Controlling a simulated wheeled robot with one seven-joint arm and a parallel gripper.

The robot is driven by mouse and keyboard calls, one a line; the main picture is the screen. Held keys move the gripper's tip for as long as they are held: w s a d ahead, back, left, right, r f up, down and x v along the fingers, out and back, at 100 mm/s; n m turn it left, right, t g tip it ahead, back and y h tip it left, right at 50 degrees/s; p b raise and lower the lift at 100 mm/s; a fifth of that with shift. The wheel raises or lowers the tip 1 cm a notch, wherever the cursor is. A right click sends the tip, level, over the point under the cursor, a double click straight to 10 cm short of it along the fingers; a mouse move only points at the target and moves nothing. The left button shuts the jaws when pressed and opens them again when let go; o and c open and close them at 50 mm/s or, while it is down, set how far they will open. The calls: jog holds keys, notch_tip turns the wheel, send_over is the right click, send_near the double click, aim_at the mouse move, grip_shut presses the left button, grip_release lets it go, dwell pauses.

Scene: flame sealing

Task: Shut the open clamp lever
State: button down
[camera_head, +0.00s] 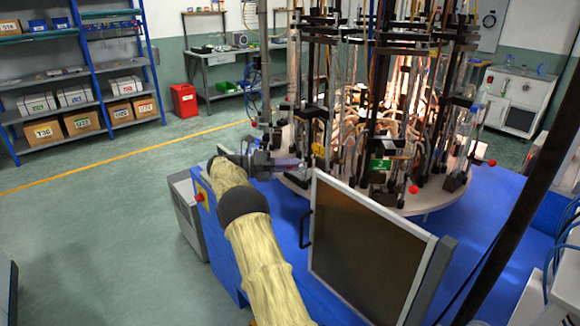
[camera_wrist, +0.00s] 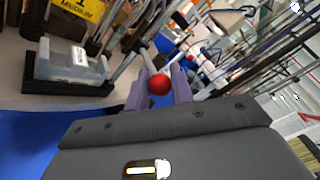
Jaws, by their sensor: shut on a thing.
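My gripper (camera_head: 290,163) reaches from the left to the edge of the round turntable (camera_head: 401,205) in the head view. In the wrist view, my gripper's two grey-purple fingers (camera_wrist: 160,88) are shut on a red ball knob (camera_wrist: 159,85) of a clamp lever. Pale rods show just beyond the knob, but I cannot tell clearly which is the lever's arm. The head view hides this knob behind my gripper. The station beside it has a yellow label (camera_wrist: 77,13) marked "1 MEDIUM", seen also in the head view (camera_head: 318,150).
Another station has a green label (camera_head: 380,165) and a red knob (camera_head: 414,189). A further red knob (camera_head: 491,162) is at the right. Dense upright rods and glass tubes fill the turntable.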

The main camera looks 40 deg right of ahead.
jog(key=shift+f, duration=0.1)
jog(key=c, duration=1.3)
grip_release()
jog(key=shift+w, duration=0.1)
jog(key=shift+a, duration=0.1)
jog(key=v, duration=0.7)
jog(key=shift+w+a, duration=0.1)
jog(key=shift+a, duration=0.05)
